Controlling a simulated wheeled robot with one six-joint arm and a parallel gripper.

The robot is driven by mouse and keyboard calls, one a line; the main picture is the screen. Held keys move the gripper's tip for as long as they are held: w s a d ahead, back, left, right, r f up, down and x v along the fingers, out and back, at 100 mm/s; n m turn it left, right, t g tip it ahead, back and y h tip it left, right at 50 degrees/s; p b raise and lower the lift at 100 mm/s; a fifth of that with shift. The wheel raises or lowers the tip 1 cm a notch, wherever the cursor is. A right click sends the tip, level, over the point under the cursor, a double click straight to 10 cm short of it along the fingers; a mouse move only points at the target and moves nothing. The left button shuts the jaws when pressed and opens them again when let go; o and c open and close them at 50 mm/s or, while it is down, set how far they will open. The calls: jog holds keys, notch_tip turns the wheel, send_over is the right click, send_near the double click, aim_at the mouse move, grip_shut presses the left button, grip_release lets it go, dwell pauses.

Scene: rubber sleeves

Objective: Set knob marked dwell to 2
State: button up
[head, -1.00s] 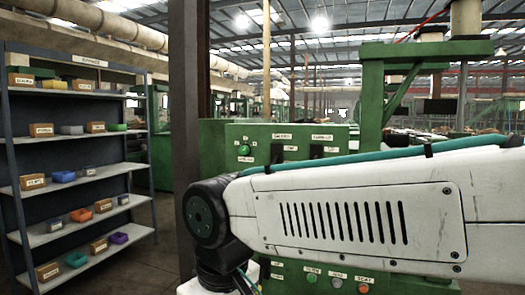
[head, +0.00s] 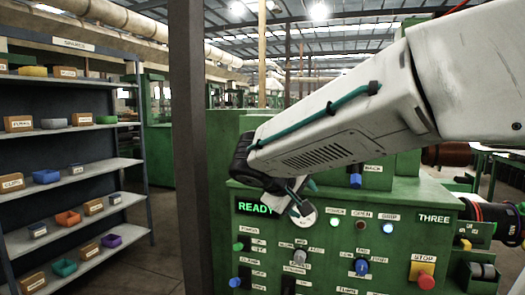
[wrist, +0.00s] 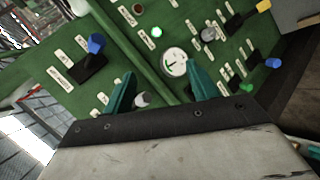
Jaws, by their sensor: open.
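The green control panel (head: 335,235) faces me, but its small labels are too blurred to tell which knob is marked dwell. Its knobs include a blue one (head: 361,267) low in the middle and a grey one (head: 298,257) to its left. My gripper (wrist: 162,70) is open and empty in the wrist view, its two teal fingers spread in front of the panel. A round white gauge (wrist: 174,62) shows between the fingers. A grey knob (wrist: 142,100) shows just right of the left finger. In the head view my arm hides part of the panel's top.
A READY display (head: 256,207) and a red STOP button (head: 425,275) are on the panel. A lever with a blue end (wrist: 95,44) sticks out in the wrist view. A shelf (head: 75,175) with small boxes stands at left, and a dark post (head: 187,150) stands between.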

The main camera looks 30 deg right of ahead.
jog(key=w+r+n+t+h, duration=0.2)
jog(key=w+r+n+t, duration=0.15)
jog(key=w, duration=0.75)
jog(key=w+r+n+t+h, duration=0.2)
jog(key=w+r+t, duration=0.2)
jog(key=w, duration=0.7)
jog(key=x, duration=0.8)
jog(key=shift+f, duration=0.1)
jog(key=shift+c, duration=0.2)
jog(key=c, duration=0.9)
